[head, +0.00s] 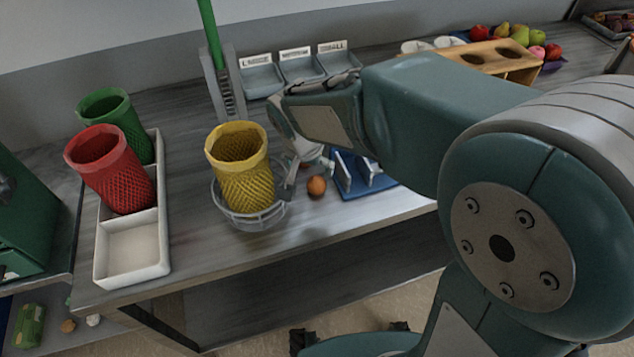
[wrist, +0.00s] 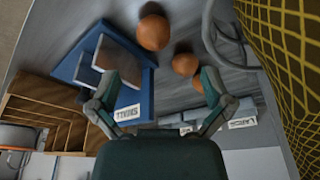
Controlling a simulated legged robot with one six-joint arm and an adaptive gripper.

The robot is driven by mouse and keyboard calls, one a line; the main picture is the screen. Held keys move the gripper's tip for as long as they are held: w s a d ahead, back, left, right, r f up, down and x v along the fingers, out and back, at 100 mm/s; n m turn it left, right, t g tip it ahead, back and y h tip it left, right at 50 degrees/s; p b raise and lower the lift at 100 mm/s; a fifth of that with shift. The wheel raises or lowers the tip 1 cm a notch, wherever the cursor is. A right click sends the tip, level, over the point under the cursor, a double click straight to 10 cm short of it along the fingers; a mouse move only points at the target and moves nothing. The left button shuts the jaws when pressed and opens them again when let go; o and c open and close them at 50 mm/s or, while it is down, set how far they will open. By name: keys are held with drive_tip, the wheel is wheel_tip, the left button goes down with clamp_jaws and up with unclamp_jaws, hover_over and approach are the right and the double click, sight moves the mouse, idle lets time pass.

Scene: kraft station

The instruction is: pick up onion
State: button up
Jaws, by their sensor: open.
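A round orange-brown onion (head: 317,186) lies on the grey table between the yellow mesh cup (head: 246,180) and the blue holder (head: 366,190). The wrist view shows a round brown one (wrist: 153,32) ahead of my gripper, a second (wrist: 185,64) nearer the right finger, and a third (wrist: 197,84) partly hidden by that finger. I cannot tell which of these is the one in the head view. My gripper (wrist: 160,78) is open, its fingers spread with nothing held between them.
The yellow cup stands in a wire ring (head: 250,218) close beside my gripper. Red (head: 112,172) and green (head: 105,108) mesh cups stand in a white tray (head: 133,275) at left. Labelled grey bins (head: 300,68) and a wooden rack (head: 490,60) are behind. The table's front is clear.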

sight(316, 180)
drive_tip(key=x, duration=0.2)
drive_tip(key=shift+a+f, duration=0.2)
drive_tip(key=shift+f, duration=0.2)
drive_tip(key=f, duration=0.1)
drive_tip(key=w+d+f, duration=0.1)
drive_tip(key=f, duration=0.1)
drive_tip(key=d+f, duration=0.1)
drive_tip(key=shift+w+f, duration=0.25)
drive_tip(key=shift+f, duration=0.1)
drive_tip(key=shift+w+a+f, duration=0.1)
drive_tip(key=shift+f, duration=0.3)
drive_tip(key=shift+a, duration=0.15)
drive_tip(key=c, duration=1.1)
drive_tip(key=shift+c, duration=0.2)
